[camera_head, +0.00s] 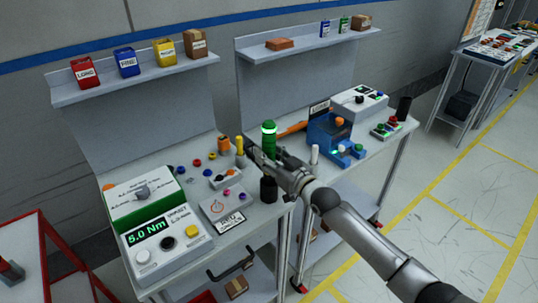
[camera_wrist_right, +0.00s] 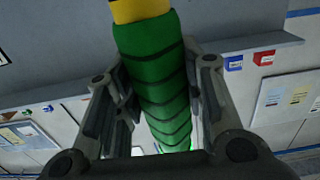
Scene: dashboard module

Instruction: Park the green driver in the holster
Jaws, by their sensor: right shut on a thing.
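The green driver (camera_head: 269,141) stands about upright in my right gripper (camera_head: 262,160), above the front part of the workbench. In the right wrist view the green ribbed grip (camera_wrist_right: 157,80), with a yellow band at the top, runs between the two fingers of my right gripper (camera_wrist_right: 165,100), which is shut on it. A dark cylindrical holder (camera_head: 268,189) stands at the bench edge just below the gripper. I cannot tell for certain whether it is the holster. The driver's lower end is hidden behind the gripper. My left gripper is not in view.
A torque unit (camera_head: 157,232) reading 5.0 Nm stands at the left. A blue fixture (camera_head: 335,138) and a white post (camera_head: 315,155) are right of the gripper. Another dark cup (camera_head: 403,107) stands farther right. Small coloured parts lie left of the driver.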

